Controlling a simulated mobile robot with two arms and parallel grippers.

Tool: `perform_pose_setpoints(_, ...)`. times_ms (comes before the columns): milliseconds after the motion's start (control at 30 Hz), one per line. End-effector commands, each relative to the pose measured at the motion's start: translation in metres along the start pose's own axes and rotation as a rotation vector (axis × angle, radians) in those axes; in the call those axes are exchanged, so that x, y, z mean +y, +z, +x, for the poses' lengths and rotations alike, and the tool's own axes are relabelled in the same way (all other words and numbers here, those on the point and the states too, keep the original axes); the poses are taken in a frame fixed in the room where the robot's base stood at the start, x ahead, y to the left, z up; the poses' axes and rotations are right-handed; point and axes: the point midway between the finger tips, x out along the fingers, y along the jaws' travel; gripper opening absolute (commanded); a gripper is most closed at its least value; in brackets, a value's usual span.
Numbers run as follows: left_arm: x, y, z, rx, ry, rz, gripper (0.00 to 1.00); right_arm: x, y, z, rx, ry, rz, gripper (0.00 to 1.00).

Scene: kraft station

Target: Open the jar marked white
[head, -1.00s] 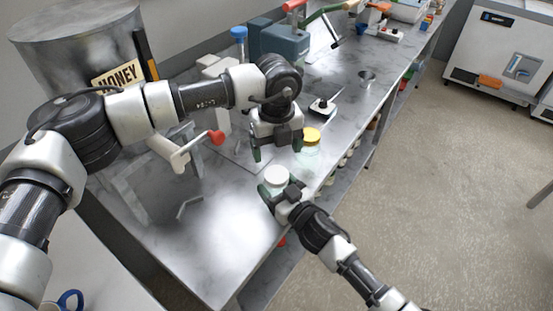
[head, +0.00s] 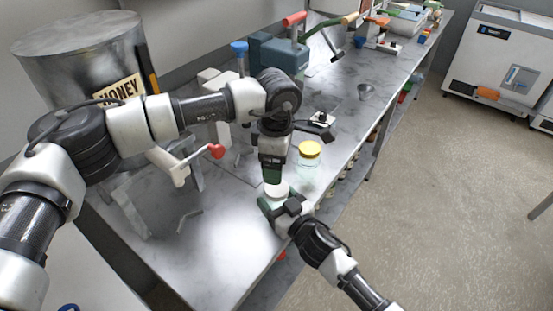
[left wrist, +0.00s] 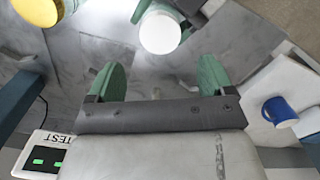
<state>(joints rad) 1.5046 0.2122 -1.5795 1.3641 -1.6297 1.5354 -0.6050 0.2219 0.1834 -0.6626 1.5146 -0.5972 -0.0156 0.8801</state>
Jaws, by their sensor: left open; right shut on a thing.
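The jar with the white lid (head: 277,189) stands near the front edge of the steel bench. My right gripper (head: 279,208) is shut on the jar body below the lid, which hides much of the glass. My left gripper (head: 272,176) is open and points down just above the white lid. In the left wrist view the white lid (left wrist: 160,33) lies beyond the two green fingers (left wrist: 162,80), not between them. The lid is on the jar.
A jar with a yellow lid (head: 309,149) stands just behind on the bench. A crank with a red knob (head: 216,151) is at the left, near the honey tank (head: 85,65).

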Motion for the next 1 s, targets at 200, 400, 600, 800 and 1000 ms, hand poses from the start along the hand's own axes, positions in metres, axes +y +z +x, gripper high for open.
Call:
perform_pose_setpoints(200,0.0,0.0,0.0,0.0,0.0,0.433,0.82,0.0,0.001,0.0,-0.001,0.0,0.001,0.01)
perform_pose_setpoints(400,0.0,0.0,0.0,0.0,0.0,0.715,0.82,0.0,0.001,0.0,-0.001,0.0,0.001,0.01)
perform_pose_setpoints(600,0.0,0.0,0.003,0.0,-0.001,0.828,0.82,0.0,0.001,0.0,-0.001,0.0,0.001,0.01)
perform_pose_setpoints(800,-0.001,0.0,0.026,-0.002,-0.003,0.836,0.82,0.0,0.001,0.0,-0.001,0.0,0.001,0.01)
perform_pose_setpoints(1000,-0.001,0.0,0.057,-0.002,-0.002,0.833,0.82,0.0,0.001,0.0,-0.001,0.0,0.001,0.01)
